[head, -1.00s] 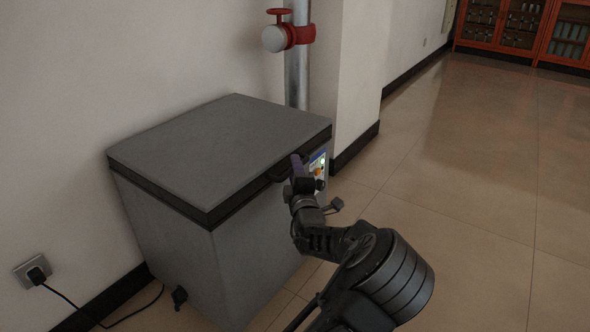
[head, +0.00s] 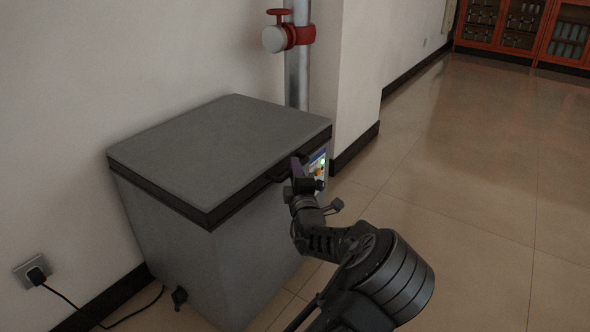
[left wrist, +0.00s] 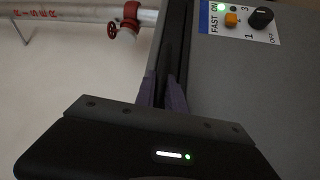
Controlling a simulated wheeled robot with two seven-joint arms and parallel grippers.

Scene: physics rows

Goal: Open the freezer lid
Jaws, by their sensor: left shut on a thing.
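The grey chest freezer (head: 262,258) stands against the wall, its flat grey lid (head: 220,150) lying shut on top with a dark rim. A dark handle (head: 281,173) sits on the lid's front edge. My left gripper (head: 298,166) is at the handle's right end and is shut on it. In the left wrist view the gripper's purple fingers (left wrist: 163,92) close at the dark lid edge; the exact grip is partly hidden by the gripper body. My right gripper is not in view.
A control panel (left wrist: 240,18) with a dial and an orange switch is on the freezer front. A metal pipe with a red valve (head: 290,37) rises behind. A plug and cable (head: 38,274) are at lower left. The floor at right is clear.

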